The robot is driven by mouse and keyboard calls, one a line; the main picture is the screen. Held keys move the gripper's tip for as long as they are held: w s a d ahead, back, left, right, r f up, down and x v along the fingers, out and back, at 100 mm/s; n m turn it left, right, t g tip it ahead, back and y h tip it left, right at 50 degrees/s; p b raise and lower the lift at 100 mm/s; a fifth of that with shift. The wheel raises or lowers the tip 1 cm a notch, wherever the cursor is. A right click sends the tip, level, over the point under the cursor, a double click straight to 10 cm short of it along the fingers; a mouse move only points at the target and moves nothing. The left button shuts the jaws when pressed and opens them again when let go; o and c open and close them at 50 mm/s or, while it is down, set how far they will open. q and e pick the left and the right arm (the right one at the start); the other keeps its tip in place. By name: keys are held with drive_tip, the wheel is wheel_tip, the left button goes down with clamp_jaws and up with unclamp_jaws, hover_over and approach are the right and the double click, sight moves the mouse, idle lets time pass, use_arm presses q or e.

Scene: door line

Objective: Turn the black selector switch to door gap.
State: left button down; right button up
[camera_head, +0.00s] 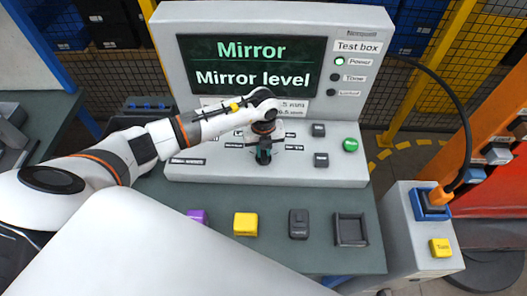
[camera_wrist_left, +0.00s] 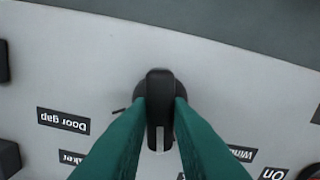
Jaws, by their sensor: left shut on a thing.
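The black selector switch (camera_wrist_left: 159,98) is on the sloping light panel of the test box (camera_head: 345,172). My left gripper (camera_head: 264,156) reaches down to the panel and hides most of the switch in the head view. In the left wrist view its green fingers (camera_wrist_left: 160,115) are shut on the switch, one on each side. The Door gap label (camera_wrist_left: 63,121) is left of the switch in the wrist view, upside down. A small dark mark shows beside the switch on that side. The screen (camera_head: 252,65) reads "Mirror" and "Mirror level". My right gripper is not in view.
A green button (camera_head: 350,144) and dark buttons are right of my gripper. On the table in front stand a purple block (camera_head: 197,216), a yellow block (camera_head: 245,224), a dark block (camera_head: 299,223) and an empty dark tray (camera_head: 350,229).

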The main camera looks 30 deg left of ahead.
use_arm(q)
drive_tip(key=m+b, duration=0.3)
drive_tip(key=shift+w+f+m, duration=0.1)
drive_tip(key=shift+f+m, duration=0.05)
drive_tip(key=shift+m, duration=0.25)
drive_tip(key=m+b, duration=0.9)
drive_tip(key=shift+m+b, duration=0.3)
drive_tip(key=shift+r+m+b, duration=0.25)
drive_tip(key=shift+m+b, duration=0.15)
drive_tip(key=shift+m, duration=0.2)
drive_tip(key=c, duration=1.3)
unclamp_jaws()
